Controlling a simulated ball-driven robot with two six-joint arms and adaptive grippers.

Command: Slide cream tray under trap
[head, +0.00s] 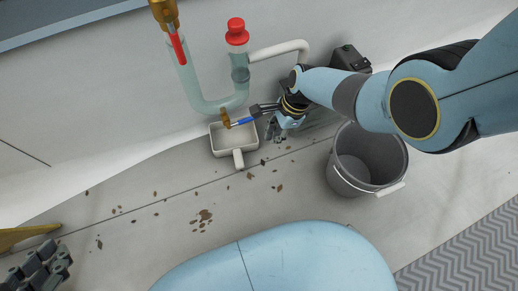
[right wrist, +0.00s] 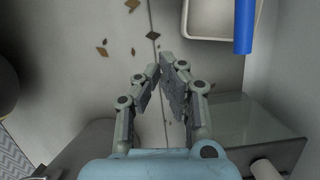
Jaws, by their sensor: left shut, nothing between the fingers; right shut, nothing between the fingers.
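The cream tray (head: 249,140), with a short handle on its near side, sits on the floor against the back wall, below the U-bend of the translucent trap (head: 215,108). A corner of the tray shows at the top of the right wrist view (right wrist: 187,20). My right gripper (head: 272,136) is just right of the tray, apart from it; in the right wrist view its empty fingertips (right wrist: 167,60) are close together. My left gripper (head: 42,272) is at the bottom left corner, far from the tray, shut and partly cut off.
A grey bucket (head: 341,180) stands to the right. Brown debris (head: 204,216) is scattered over the floor. A red-capped pipe (head: 237,38) rises behind.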

